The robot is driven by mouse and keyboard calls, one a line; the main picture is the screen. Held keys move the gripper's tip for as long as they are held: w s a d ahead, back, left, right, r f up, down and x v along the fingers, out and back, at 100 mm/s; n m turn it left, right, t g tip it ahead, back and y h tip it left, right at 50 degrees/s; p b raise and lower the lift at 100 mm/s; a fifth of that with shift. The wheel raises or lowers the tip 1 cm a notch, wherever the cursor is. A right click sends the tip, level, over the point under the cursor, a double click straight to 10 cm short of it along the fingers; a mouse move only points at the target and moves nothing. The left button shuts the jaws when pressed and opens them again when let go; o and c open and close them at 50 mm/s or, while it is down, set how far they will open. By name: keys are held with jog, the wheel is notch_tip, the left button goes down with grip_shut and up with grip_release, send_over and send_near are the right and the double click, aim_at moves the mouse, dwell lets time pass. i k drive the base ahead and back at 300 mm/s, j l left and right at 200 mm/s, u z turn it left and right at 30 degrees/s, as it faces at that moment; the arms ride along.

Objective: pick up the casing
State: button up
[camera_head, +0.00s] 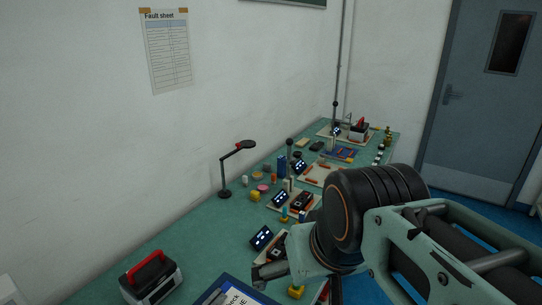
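I cannot tell for sure which thing is the casing. A dark box with a red handle (150,278) stands on the bench at the lower left, near the front. A small dark block (278,247) lies on the bench, partly hidden by my gripper. Another dark block with red marks (304,200) lies on a pale board farther back. My gripper (290,283) hangs over the near part of the bench at the lower middle. Its fingers are mostly hidden, so I cannot see whether they are open or hold anything.
The green bench (205,235) runs along the wall, crowded with small parts, lit displays (262,238) and boards. A black lamp (233,165) stands at its wall side. A blue-edged panel (232,292) lies at the near edge. A grey door (487,100) is at the right.

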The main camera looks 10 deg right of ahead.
aim_at(151, 279)
jog(key=z, duration=0.65)
jog(key=k+l+u, duration=0.15)
jog(key=u, duration=1.5)
jog(key=i+l+u, duration=0.1)
jog(key=l+u, duration=0.95)
jog(key=k+l, duration=0.35)
jog(key=l, duration=0.15)
jog(key=i+j, duration=0.1)
jog(key=j+z, duration=0.05)
